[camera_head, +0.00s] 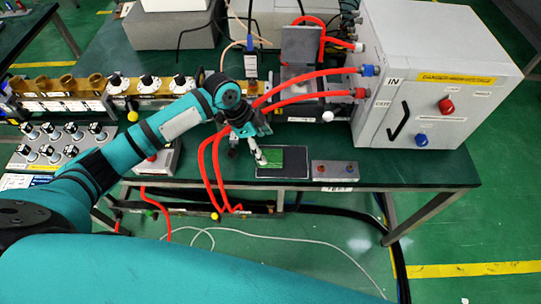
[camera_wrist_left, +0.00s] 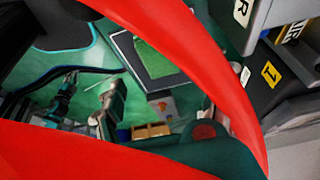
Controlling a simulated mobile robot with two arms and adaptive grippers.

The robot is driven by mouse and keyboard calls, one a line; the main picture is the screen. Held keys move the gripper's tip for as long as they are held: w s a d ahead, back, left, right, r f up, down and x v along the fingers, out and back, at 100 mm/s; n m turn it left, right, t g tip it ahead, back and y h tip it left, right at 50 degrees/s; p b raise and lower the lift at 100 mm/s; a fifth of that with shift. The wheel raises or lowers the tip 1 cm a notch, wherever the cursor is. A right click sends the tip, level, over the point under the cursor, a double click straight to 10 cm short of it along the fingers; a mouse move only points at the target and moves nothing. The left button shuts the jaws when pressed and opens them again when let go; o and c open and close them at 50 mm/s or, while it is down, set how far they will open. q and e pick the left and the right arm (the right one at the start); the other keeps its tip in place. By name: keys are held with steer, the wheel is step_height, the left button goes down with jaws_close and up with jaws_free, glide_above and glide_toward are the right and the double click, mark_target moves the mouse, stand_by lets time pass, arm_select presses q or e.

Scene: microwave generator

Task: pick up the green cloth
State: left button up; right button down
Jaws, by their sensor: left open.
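The green cloth (camera_head: 272,160) lies on a dark rectangular mat (camera_head: 296,170) near the front edge of the table. My left gripper (camera_head: 259,158) is open at the cloth's left side, its light tip overlapping the cloth in the head view. I cannot tell whether it touches the cloth. In the left wrist view the cloth (camera_wrist_left: 154,58) shows as a green patch inside the mat's pale border, partly covered by a red hose. My right gripper is not in view.
Red hoses (camera_head: 300,85) run from the white cabinet (camera_head: 425,75) past my left wrist and hang over the table's front edge. A grey button box (camera_head: 335,170) stands right of the mat. A row of knobs and sockets (camera_head: 110,90) lies to the left.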

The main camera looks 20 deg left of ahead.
mark_target(269, 155)
arm_select(q)
steer(key=shift+p+x, duration=0.7)
steer(key=shift+x, duration=2.25)
steer(key=shift+a, duration=0.2)
steer(key=c, duration=1)
